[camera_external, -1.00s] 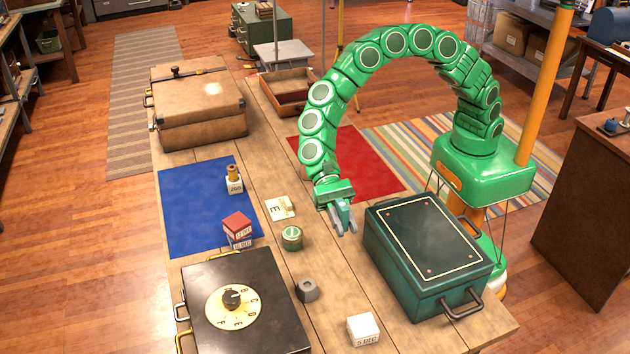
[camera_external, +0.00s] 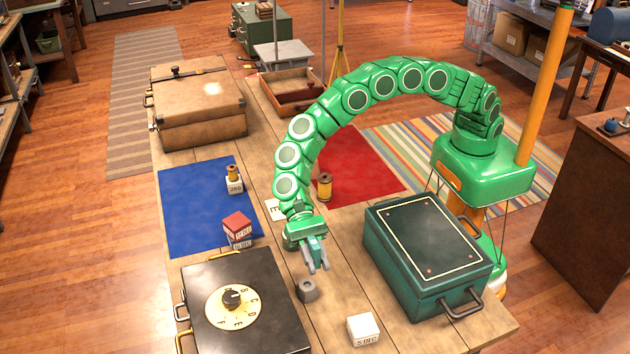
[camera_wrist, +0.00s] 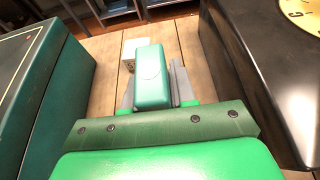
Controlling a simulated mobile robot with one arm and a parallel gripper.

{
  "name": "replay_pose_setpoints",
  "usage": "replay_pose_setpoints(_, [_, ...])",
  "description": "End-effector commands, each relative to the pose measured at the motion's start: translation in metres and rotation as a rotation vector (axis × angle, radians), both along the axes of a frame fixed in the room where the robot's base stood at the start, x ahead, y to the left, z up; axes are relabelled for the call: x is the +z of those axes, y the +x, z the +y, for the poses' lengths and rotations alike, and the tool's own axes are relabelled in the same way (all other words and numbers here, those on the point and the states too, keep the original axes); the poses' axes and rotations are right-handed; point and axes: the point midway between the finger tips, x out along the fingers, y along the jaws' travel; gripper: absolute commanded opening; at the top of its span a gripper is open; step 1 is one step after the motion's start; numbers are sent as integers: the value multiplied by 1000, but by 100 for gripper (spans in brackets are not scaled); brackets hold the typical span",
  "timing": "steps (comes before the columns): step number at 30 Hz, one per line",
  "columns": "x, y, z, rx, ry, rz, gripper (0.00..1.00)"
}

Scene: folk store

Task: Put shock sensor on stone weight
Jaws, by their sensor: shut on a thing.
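My gripper (camera_external: 317,268) is shut on a small teal-green block, which I take to be the shock sensor (camera_wrist: 152,76). In the wrist view, the block sits between the grey fingers and its rounded top faces the camera. In the external view, the gripper points down above the table, with the teal block (camera_external: 315,247) between its fingers. A small grey faceted piece with a dark top, likely the stone weight (camera_external: 307,291), stands on the table just below the gripper in the picture. It cannot be made out in the wrist view.
The black dial case (camera_external: 290,330) is left of the grey piece; the green case (camera_external: 385,265) is right. A white block (camera_external: 363,330) stands near the front edge. A red-topped block (camera_external: 237,228) and a brass spool (camera_external: 324,187) stand farther back.

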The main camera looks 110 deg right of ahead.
Motion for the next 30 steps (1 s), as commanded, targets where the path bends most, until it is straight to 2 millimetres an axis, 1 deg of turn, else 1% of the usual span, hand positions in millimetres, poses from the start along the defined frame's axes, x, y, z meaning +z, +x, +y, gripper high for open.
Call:
replay_pose_setpoints(1, [-6, 3, 2, 0, -1, 1, 0])
replay_pose_setpoints(3, [-12, 7, 4, 1, -2, 1, 0])
replay_pose_setpoints(10, [-23, 17, 8, 0, -2, -1, 0])
replay_pose_setpoints(19, [-31, 22, 10, 0, -2, 0, 0])
replay_pose_setpoints(25, [-55, 22, 10, -1, -1, 2, 0])
replay_pose_setpoints(27, [-59, 22, 10, 0, -1, 0, 0])
replay_pose_setpoints(30, [-59, 22, 10, -1, 0, -1, 0])
